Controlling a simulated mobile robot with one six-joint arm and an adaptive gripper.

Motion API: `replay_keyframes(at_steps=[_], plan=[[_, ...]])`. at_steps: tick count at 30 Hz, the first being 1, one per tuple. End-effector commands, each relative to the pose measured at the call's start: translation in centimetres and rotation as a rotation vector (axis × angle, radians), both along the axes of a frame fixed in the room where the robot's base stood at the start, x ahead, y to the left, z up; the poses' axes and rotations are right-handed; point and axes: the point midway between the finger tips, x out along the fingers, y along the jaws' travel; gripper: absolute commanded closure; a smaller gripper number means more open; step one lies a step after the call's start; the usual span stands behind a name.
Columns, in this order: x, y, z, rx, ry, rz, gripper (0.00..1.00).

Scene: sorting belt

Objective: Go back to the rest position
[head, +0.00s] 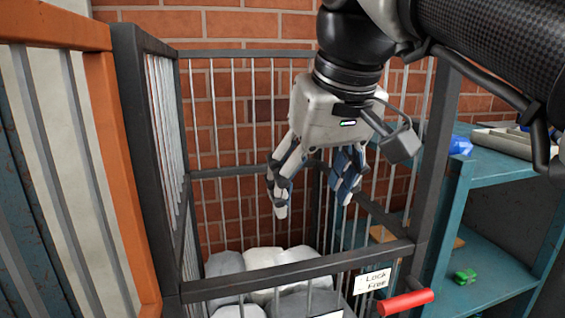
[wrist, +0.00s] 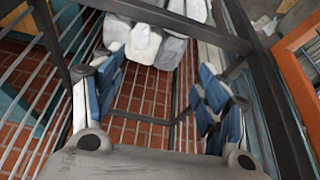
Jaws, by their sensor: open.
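My gripper (head: 318,190) hangs from my arm over the dark metal cage (head: 265,275), fingers pointing down. Its two blue-padded fingers are spread wide with nothing between them. In the wrist view my gripper (wrist: 160,95) is also open and empty. White and grey bags (head: 265,262) lie inside the cage, below the fingers and apart from them. The bags show at the top of the wrist view (wrist: 155,40). The lower part of the bags is hidden behind the cage's front rail.
A teal shelf (head: 490,170) with a blue item, a tray and a green piece (head: 465,276) stands at the right. An orange-framed cage (head: 120,180) stands at the left. A red handle (head: 405,302) sticks out near the cage front. A brick wall is behind.

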Motion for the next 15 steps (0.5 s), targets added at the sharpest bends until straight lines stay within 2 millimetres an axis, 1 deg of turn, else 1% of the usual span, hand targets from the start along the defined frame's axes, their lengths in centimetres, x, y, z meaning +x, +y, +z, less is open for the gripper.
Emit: replay_keyframes(at_steps=[1,5,8,11,14,15], plan=[[-0.3,-0.5,-1.9,-0.001,0.004,-0.014,0.33],[-1.2,-1.7,-5.2,0.000,0.003,-0.050,0.33],[-2.2,-2.7,-8.4,0.000,0.003,-0.081,0.33],[-3.6,-3.9,-12.4,0.001,0.001,-0.117,0.33],[-5.4,-5.4,-18.0,0.002,-0.002,-0.166,0.33],[-6.3,-6.1,-20.7,0.003,-0.003,-0.189,0.33]])
